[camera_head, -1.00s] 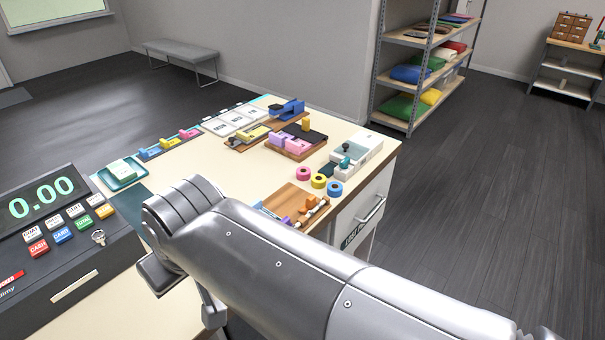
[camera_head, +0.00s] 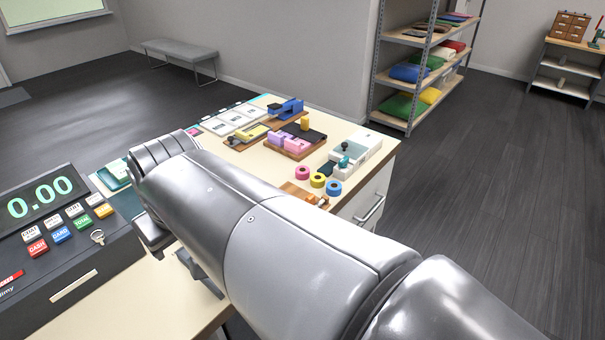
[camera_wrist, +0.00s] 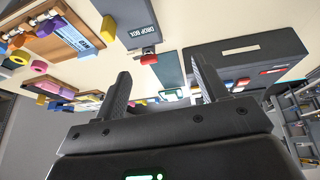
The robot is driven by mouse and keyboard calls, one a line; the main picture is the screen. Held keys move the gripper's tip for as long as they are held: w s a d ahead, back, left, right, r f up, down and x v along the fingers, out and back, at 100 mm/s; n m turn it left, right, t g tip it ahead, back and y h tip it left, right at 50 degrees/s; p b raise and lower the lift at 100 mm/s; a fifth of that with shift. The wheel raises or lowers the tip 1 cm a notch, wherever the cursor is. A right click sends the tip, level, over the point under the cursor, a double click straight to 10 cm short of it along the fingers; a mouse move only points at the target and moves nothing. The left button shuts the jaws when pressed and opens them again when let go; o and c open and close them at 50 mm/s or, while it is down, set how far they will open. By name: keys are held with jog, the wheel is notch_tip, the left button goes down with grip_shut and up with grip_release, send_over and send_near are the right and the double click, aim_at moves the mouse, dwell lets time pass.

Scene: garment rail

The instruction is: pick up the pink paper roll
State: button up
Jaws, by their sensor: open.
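The pink paper roll (camera_head: 302,172) sits upright on the cream table near its right edge. It stands beside a yellow roll (camera_head: 318,180) and a blue roll (camera_head: 334,188). In the wrist view the pink roll (camera_wrist: 39,66) shows small at the left, far outside the jaws. My gripper (camera_wrist: 162,72) is open, with its two dark fingers wide apart and nothing between them. In the head view my arm hides the gripper's fingers; the arm's end is over the table's left part, well left of the rolls.
A cash register (camera_head: 60,235) stands at the left front. A drop box (camera_wrist: 128,20) with a red part lies ahead of the jaws in the wrist view. A wooden tray (camera_wrist: 50,40) is near the rolls. Staplers and a pink block (camera_head: 290,142) stand behind them.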

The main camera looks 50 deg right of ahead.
jog(key=w+d+g, duration=0.2)
jog(key=w+d, duration=0.6)
jog(key=d, duration=0.3)
jog(key=m, duration=0.2)
send_near(302, 170)
jog(key=x, duration=0.3)
jog(key=shift+s, duration=0.1)
jog(key=shift+x, duration=2.8)
jog(key=shift+d, duration=0.1)
jog(key=c, duration=1.1)
